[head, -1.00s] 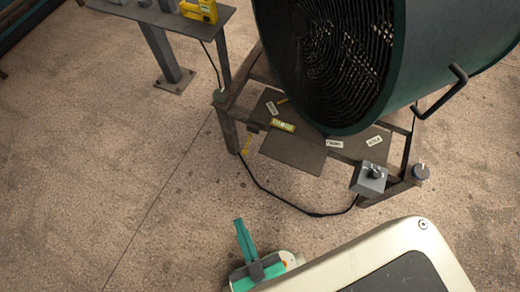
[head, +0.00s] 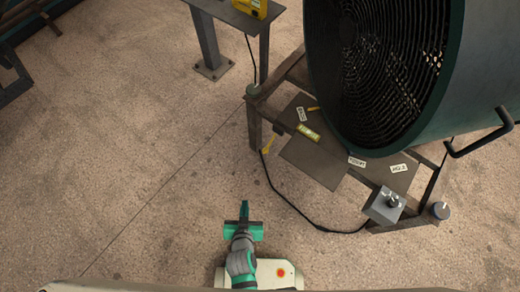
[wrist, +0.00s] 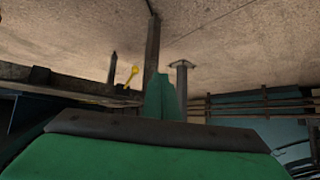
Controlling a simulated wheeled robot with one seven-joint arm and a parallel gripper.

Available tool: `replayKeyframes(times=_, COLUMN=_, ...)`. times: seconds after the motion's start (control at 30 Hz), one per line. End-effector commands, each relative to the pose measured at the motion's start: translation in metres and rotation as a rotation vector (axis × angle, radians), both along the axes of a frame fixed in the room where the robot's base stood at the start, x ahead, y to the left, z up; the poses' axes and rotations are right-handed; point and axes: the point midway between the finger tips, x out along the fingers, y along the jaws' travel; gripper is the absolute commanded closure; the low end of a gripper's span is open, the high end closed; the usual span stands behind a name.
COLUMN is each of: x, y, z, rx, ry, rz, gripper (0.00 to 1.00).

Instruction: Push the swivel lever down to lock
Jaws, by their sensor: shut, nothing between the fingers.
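Whether the lever is locked cannot be told at this size.
A large drum fan (head: 380,70) fills the upper right. A grey control box (head: 384,206) sits at the stand's front right corner. A black cable (head: 290,208) runs across the floor. A small table (head: 240,14) with a yellow device (head: 250,8) stands behind. The left floor is open.

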Motion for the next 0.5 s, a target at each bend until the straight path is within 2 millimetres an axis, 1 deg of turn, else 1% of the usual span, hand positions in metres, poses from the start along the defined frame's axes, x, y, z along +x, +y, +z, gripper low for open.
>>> replayKeyframes(times=0.03, x=0.016, y=0.006, z=-0.015, rx=-0.012, ry=0.029, rz=-0.01, gripper=1.0)
replayKeyframes(times=0.1, x=0.033, y=0.01, z=-0.034, rx=-0.035, ry=0.073, rz=-0.037, gripper=1.0)
replayKeyframes(times=0.2, x=0.058, y=0.014, z=-0.055, rx=-0.075, ry=0.129, rz=-0.086, gripper=1.0)
replayKeyframes(times=0.33, x=0.093, y=0.017, z=-0.07, rx=-0.138, ry=0.174, rz=-0.17, gripper=1.0)
replayKeyframes(times=0.43, x=0.123, y=0.019, z=-0.072, rx=-0.191, ry=0.188, rz=-0.248, gripper=1.0)
replayKeyframes(times=0.5, x=0.144, y=0.02, z=-0.067, rx=-0.23, ry=0.186, rz=-0.31, gripper=1.0)
